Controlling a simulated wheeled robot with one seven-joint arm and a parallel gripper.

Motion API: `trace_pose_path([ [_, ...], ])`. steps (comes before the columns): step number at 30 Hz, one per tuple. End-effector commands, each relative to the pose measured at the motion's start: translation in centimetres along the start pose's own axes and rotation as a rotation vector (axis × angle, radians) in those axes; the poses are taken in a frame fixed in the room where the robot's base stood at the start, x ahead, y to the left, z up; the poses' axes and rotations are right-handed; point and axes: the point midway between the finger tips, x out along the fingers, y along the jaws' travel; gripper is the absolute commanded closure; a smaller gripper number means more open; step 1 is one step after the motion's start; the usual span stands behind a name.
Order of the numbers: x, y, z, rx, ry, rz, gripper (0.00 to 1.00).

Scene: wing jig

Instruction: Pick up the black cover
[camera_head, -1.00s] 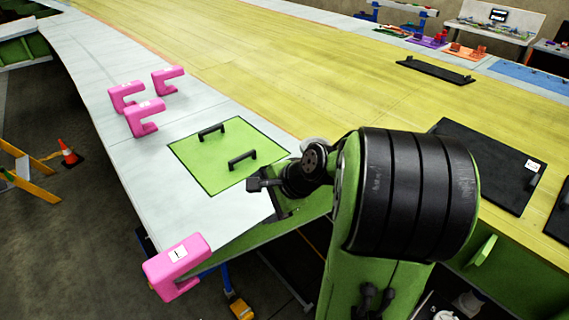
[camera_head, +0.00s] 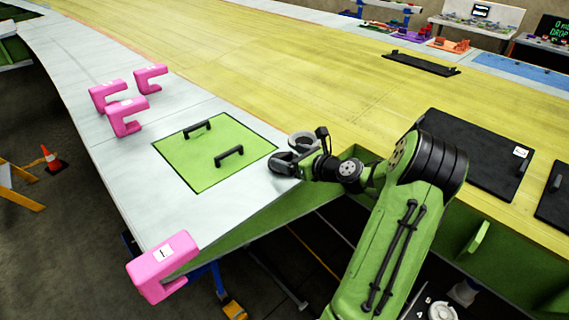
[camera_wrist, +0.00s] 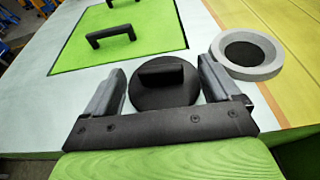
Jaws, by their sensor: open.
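The black cover (camera_wrist: 158,92) is a round black disc with a raised bar handle on top. In the wrist view it lies on the pale wing skin. My gripper (camera_wrist: 160,68) is open, with one finger on each side of the cover and its handle between them, not gripped. In the head view my gripper (camera_head: 284,162) is low at the wing's edge, and it largely hides the cover there. A grey ring (camera_wrist: 268,68) with a dark round opening sits to the right of the cover; it also shows in the head view (camera_head: 301,138).
A green panel (camera_head: 203,165) with two black handles lies left of my gripper. Several pink clamps (camera_head: 127,115) stand on the wing's pale strip, one at the near corner (camera_head: 162,262). Black panels (camera_head: 470,150) lie to the right on the yellow surface.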

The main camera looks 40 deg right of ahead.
Motion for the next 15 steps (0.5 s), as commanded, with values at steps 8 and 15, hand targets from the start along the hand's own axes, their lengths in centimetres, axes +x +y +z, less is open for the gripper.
trace_pose_path([
  [8, 4.6, 0.1, 0.0, -0.001, 0.000, 0.003, 0.10],
  [15, 4.7, 0.1, 0.0, -0.001, 0.000, 0.002, 0.13],
])
